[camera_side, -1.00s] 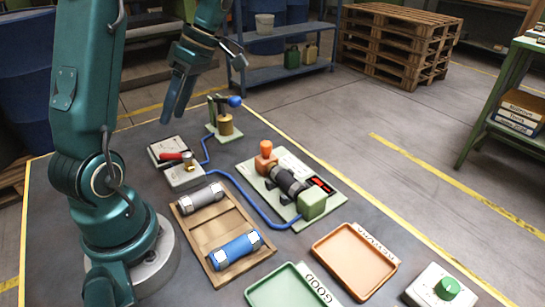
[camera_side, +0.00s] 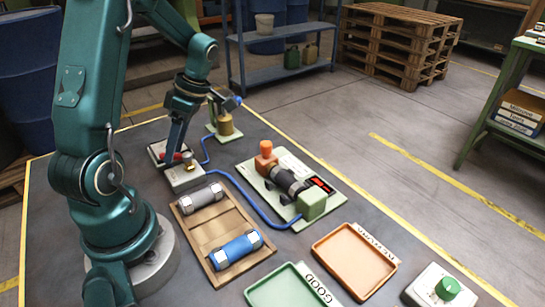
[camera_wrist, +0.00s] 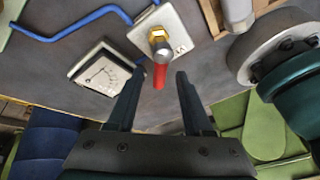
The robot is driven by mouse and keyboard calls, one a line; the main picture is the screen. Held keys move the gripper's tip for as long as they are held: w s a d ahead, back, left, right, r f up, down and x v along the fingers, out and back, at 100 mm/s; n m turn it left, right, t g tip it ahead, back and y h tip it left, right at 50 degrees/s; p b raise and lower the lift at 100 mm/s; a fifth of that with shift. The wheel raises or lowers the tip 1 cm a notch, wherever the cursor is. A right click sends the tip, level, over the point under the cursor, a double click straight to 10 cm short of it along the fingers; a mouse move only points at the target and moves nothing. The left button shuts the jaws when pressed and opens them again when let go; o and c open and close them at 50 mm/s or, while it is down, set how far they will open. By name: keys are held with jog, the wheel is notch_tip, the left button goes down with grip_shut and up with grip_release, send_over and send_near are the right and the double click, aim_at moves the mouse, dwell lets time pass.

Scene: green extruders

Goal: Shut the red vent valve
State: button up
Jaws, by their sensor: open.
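The red vent valve handle (camera_wrist: 159,74) points from its brass fitting (camera_wrist: 157,36) toward my gripper in the wrist view. The valve sits on a pale square plate (camera_wrist: 181,34). In the side view the valve plate (camera_side: 184,182) stands at the left of the table, and the red handle (camera_side: 186,155) is mostly hidden behind my fingers. My gripper (camera_wrist: 150,76) is open, with one finger on each side of the handle's line; it also shows in the side view (camera_side: 171,155). The fingers look apart from the handle; how far above it they are I cannot tell.
A gauge (camera_wrist: 101,68) stands beside the valve plate. A blue hose (camera_side: 245,198) runs to a fixture (camera_side: 290,180) holding a dark cylinder. A hand pump (camera_side: 223,122) is behind the valve. A wooden tray (camera_side: 198,233) with two cylinders lies in front. Orange (camera_side: 384,289) and green trays are further right.

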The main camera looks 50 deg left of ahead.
grip_shut()
jog(key=shift+m, duration=0.3)
jog(key=m, duration=0.1)
jog(key=m+y, duration=0.1)
jog(key=m, duration=0.1)
jog(key=w+m+t+y, duration=0.1)
jog(key=shift+a+m, duration=0.25)
jog(key=shift+m, duration=0.05)
jog(key=m, duration=0.2)
jog(key=w+m+t+y, duration=0.1)
jog(key=m, duration=0.1)
jog(key=shift+m+t, duration=0.3)
jog(key=shift+m, duration=0.1)
jog(key=shift+w, duration=0.1)
grip_release()
